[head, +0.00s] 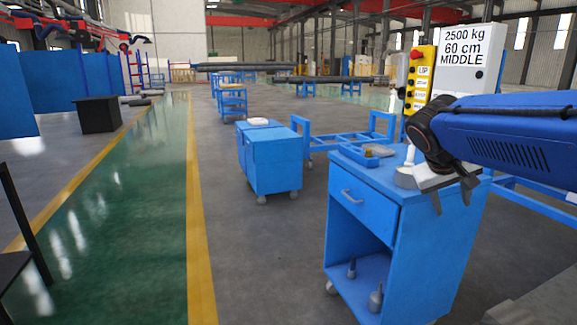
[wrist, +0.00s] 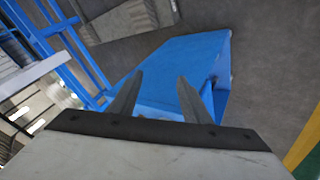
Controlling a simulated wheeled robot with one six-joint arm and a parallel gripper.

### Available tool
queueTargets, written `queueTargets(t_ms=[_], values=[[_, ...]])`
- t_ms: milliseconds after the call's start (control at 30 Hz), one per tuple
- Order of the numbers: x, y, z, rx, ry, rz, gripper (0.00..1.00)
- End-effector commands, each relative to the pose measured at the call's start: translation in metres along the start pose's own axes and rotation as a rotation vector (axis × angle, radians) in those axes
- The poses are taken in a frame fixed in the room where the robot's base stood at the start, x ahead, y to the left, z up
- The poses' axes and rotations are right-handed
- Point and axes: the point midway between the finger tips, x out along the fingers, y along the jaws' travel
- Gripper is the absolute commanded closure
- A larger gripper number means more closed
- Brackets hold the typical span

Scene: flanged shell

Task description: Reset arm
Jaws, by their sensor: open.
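My gripper (head: 452,203) hangs at the end of my blue arm on the right of the head view, in front of the blue cart's upper right part. Its two dark fingers are apart with nothing between them. In the wrist view my gripper (wrist: 155,88) shows both fingers spread, with a blue cart surface (wrist: 180,65) beyond them. The blue cart (head: 362,215) has a drawer, an open lower shelf and a top bearing a blue tray (head: 362,155) and a round pale item (head: 405,178), partly hidden by my gripper.
Small grey pieces (head: 376,297) stand on the cart's lower shelf. A second blue cart (head: 272,160) and a blue frame (head: 350,140) are behind. A white control box (head: 468,65) with a yellow panel (head: 419,80) stands back right. The green walkway (head: 120,220) is clear.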

Motion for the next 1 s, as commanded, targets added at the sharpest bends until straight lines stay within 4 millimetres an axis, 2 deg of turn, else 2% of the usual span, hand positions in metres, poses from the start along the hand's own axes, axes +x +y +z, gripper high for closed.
queueTargets(t_ms=[33, 300, 500, 600, 700, 800, 1000], values=[[-0.001, -0.005, 0.023, 0.001, -0.004, -0.036, 0.56], [-0.001, -0.049, 0.127, -0.004, -0.017, -0.237, 0.56], [0.002, -0.085, 0.199, 0.005, -0.009, -0.377, 0.56], [0.004, -0.102, 0.227, 0.012, 0.0, -0.436, 0.56], [0.005, -0.115, 0.248, 0.018, 0.007, -0.479, 0.56], [0.007, -0.123, 0.26, 0.023, 0.013, -0.506, 0.56], [0.007, -0.128, 0.266, 0.024, 0.016, -0.52, 0.56]])
